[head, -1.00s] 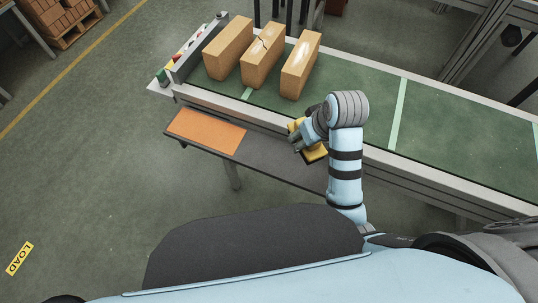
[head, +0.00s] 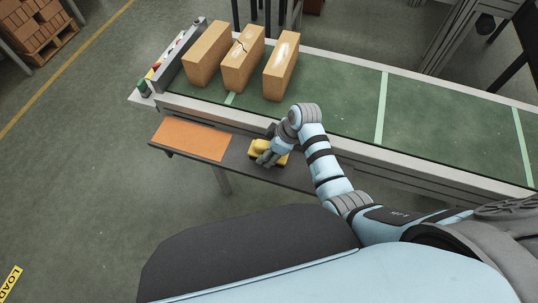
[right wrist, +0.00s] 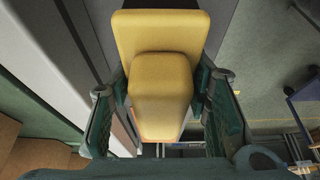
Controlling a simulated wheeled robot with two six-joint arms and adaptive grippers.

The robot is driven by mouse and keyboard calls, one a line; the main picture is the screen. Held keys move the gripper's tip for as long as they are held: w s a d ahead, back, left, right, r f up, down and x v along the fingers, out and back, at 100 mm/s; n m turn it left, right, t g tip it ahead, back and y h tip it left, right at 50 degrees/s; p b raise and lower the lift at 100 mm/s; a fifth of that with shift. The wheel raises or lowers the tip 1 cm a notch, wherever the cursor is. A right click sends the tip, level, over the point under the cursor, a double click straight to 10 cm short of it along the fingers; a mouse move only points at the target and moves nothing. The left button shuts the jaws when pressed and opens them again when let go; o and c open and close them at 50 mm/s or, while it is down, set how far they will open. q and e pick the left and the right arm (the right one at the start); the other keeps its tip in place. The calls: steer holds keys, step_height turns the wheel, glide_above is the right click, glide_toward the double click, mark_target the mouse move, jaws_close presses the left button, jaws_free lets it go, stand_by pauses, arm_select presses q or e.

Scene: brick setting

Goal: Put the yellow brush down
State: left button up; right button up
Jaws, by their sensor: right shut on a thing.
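The yellow brush (head: 282,157) is in my right gripper (head: 268,155), over the dark side shelf (head: 235,160) along the front of the conveyor. In the right wrist view the brush (right wrist: 160,38) shows a wide yellow base and a raised block. The fingers of my right gripper (right wrist: 160,110) are shut on the block from both sides. I cannot tell whether the brush touches the shelf. My left gripper is not in view.
An orange mat (head: 192,139) lies on the shelf's left part. Three bricks stand on the green conveyor (head: 340,98), the middle brick (head: 243,60) cracked and the right brick (head: 281,67) with a whitish patch. Bare shelf lies around the brush.

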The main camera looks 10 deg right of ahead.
steer(key=shift+f, duration=0.85)
steer(key=o, duration=1.3)
steer(key=p+v, duration=0.3)
steer(key=v, duration=0.8)
steer(key=shift+s+r, duration=0.1)
steer(key=shift+r, duration=0.15)
steer(key=shift+s+d+r, duration=0.1)
steer(key=shift+d+r, duration=0.1)
steer(key=shift+r, duration=0.15)
